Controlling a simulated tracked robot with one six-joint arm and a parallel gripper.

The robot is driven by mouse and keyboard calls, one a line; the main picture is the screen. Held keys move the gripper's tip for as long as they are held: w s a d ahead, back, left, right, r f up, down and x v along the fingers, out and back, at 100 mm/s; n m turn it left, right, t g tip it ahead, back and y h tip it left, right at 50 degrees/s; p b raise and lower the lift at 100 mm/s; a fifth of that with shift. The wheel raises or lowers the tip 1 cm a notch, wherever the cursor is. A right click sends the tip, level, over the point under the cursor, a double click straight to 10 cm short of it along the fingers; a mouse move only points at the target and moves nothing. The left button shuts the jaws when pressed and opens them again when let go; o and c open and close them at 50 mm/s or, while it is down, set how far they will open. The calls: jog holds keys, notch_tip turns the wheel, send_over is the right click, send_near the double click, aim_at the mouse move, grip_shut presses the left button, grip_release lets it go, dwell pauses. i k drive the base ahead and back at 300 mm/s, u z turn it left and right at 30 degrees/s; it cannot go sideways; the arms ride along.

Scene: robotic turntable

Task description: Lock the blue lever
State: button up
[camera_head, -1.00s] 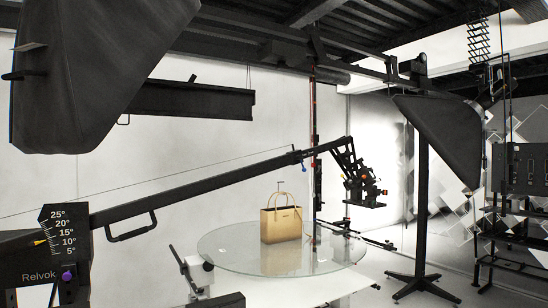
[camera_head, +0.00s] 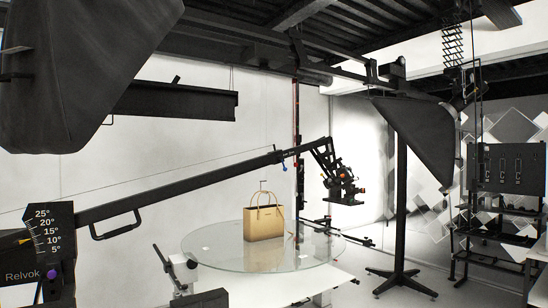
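A small blue part, which looks like the blue lever (camera_head: 285,166), hangs below the far end of the black boom arm (camera_head: 180,187). It is too small to tell its exact position or whether it is locked. A black bracket with a camera-like rig (camera_head: 342,185) is fixed to the boom's end, right of the blue part. At the near end, an angle plate marked Relvok (camera_head: 48,235) carries a purple knob (camera_head: 52,273). My gripper is not in view.
A round glass turntable (camera_head: 215,258) stands under the boom, with a tan handbag (camera_head: 264,223) on it. A large black softbox (camera_head: 80,80) fills the upper left. Another softbox (camera_head: 420,135) stands right on a black stand (camera_head: 400,240). Floor at the right front is clear.

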aim_at(279, 156)
jog(key=z, duration=0.05)
jog(key=i, duration=1)
jog(key=u, duration=0.05)
